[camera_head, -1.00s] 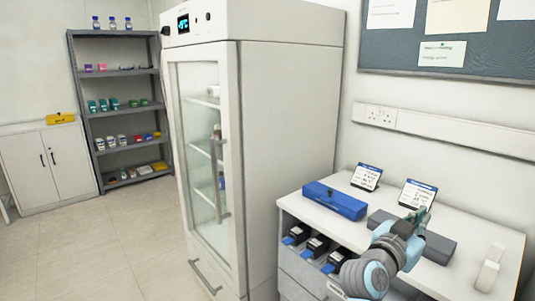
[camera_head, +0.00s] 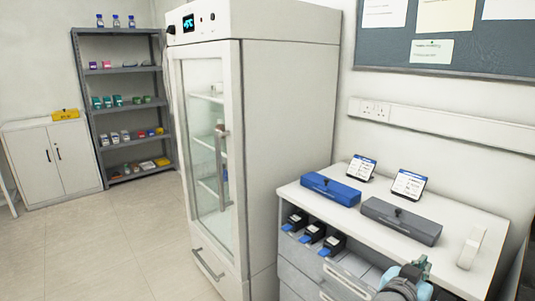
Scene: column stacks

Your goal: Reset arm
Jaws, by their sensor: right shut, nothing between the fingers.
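My right gripper (camera_head: 420,266) is at the lower right of the head view, in front of the white counter (camera_head: 443,258). Its fingers look closed and hold nothing. Most of my right arm is below the picture's edge. The gripper is apart from the grey case (camera_head: 401,221) and the blue case (camera_head: 331,189), which lie on the counter. My left gripper is not in view.
A tall white glass-door fridge (camera_head: 290,112) stands left of the counter, its door shut. Black devices (camera_head: 313,232) sit in the counter's open shelf above drawers. Two sign cards (camera_head: 409,184) stand at the back. The floor (camera_head: 125,240) at left is clear.

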